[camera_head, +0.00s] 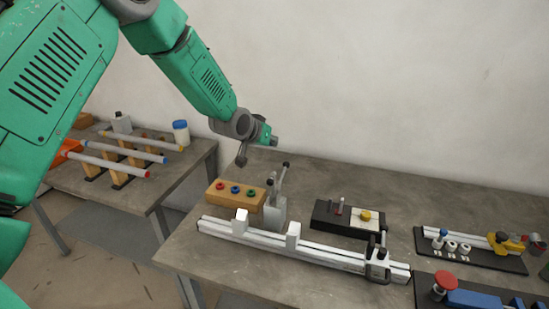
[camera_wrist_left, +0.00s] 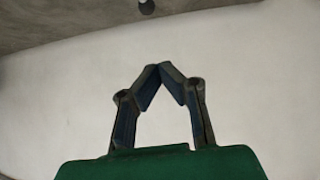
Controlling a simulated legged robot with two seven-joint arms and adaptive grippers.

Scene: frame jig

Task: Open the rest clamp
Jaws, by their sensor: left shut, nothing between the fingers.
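A grey clamp block (camera_head: 275,212) stands on the table behind the white rail, with two upright levers with dark ends. A second, dark clamp (camera_head: 378,262) sits across the right end of the rail. I cannot tell for certain which is the rest clamp. My left gripper (camera_head: 273,141) is above and behind the grey block, apart from it. The left wrist view shows its fingertips (camera_wrist_left: 158,70) meeting, with nothing between them. My right gripper is not in view.
The white rail (camera_head: 320,257) carries two upright white blocks. A wooden block (camera_head: 236,195) with coloured rings is left of the grey clamp. A black fixture (camera_head: 345,219) stands to the right. More fixtures crowd the right side. A side table (camera_head: 190,165) holds rods on racks.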

